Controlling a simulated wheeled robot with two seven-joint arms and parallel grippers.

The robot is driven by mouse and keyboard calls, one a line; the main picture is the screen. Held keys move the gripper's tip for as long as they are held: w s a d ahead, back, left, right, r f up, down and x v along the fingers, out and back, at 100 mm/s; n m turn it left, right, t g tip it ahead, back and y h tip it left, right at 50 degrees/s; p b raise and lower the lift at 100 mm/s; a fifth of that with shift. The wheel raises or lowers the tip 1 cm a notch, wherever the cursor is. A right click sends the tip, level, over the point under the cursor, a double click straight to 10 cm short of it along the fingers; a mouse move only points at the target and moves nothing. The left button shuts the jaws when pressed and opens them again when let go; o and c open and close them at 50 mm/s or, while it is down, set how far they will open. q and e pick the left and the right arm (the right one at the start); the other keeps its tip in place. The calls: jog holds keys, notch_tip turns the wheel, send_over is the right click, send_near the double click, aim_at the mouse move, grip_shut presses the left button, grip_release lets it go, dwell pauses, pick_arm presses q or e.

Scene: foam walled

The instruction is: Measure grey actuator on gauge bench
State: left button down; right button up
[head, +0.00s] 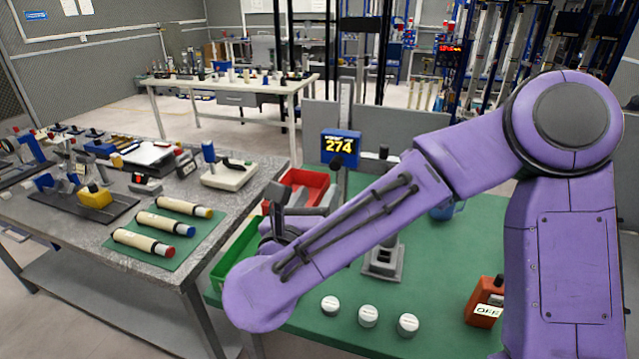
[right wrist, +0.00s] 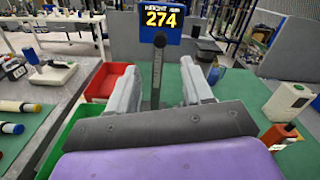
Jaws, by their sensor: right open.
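The gauge's blue display (head: 341,147) reads 274 on the green gauge bench (head: 450,262); it also shows in the right wrist view (right wrist: 160,19). My right gripper (head: 292,205) is beside the red bin in the head view, partly hidden by my forearm. In the right wrist view its two grey fingers (right wrist: 162,88) are apart, with nothing held between them; the gauge column (right wrist: 157,72) shows beyond the gap. A grey block (head: 383,262) stands on the bench, its upper part behind my arm. I cannot pick out the grey actuator with certainty. My left gripper is not in view.
A red bin (head: 318,184) and a green bin (head: 228,262) line the bench's left side. Several white discs lie near its front; an orange box (head: 482,302) labelled OFF is at right. Cream cylinders (head: 160,221) with coloured ends lie on the left table's green mat.

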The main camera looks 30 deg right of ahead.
aim_at(334, 167)
jog(key=p+x, duration=0.6)
jog(key=x, duration=0.4)
jog(key=shift+r, duration=0.2)
jog(key=shift+w+d+f, duration=0.1)
jog(key=shift+w+d, duration=0.15)
jog(key=shift+d, duration=0.05)
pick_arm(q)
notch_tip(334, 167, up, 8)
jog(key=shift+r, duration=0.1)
